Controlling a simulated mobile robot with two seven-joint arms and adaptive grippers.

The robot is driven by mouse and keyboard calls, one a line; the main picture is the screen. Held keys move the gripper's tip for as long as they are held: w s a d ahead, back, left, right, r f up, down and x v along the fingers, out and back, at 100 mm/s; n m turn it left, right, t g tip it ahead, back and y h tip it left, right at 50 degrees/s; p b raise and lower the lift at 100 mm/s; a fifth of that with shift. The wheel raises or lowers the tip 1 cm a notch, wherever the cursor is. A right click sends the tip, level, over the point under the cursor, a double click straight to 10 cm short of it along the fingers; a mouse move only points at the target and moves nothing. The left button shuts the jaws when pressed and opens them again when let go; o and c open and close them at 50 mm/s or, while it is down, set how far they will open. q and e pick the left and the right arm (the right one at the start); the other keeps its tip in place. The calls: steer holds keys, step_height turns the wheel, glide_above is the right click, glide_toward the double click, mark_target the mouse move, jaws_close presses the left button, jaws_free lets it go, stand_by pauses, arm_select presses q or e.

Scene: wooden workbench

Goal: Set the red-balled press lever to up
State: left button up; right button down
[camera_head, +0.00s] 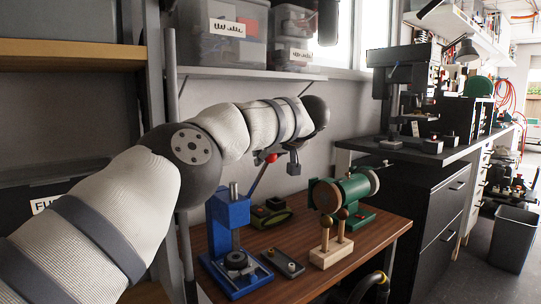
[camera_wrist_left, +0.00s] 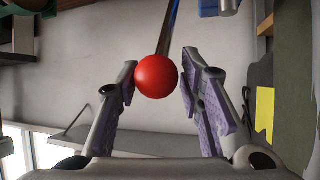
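The blue press (camera_head: 230,236) stands on the wooden workbench (camera_head: 320,278). Its lever (camera_head: 259,178) slants up and to the right and ends in a red ball (camera_head: 271,158). My left gripper (camera_head: 280,158) is at the ball, its fingers pointing down toward the press. In the left wrist view the red ball (camera_wrist_left: 156,76) lies between the two open fingers. It is close to the left finger (camera_wrist_left: 125,88), and a gap shows to the right finger (camera_wrist_left: 190,92). I cannot tell whether the left finger touches it. My right gripper is not in view.
A green machine (camera_head: 345,192) with round wheels stands right of the press. A wooden stand with balls (camera_head: 331,248), a dark metal block (camera_head: 282,263) and a green-and-black object (camera_head: 270,212) are near it. A shelf post (camera_head: 178,120) rises behind my left arm.

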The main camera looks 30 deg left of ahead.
arm_select(q)
steer(key=shift+o, duration=0.6)
steer(key=shift+a, duration=0.1)
steer(key=v, duration=1.2)
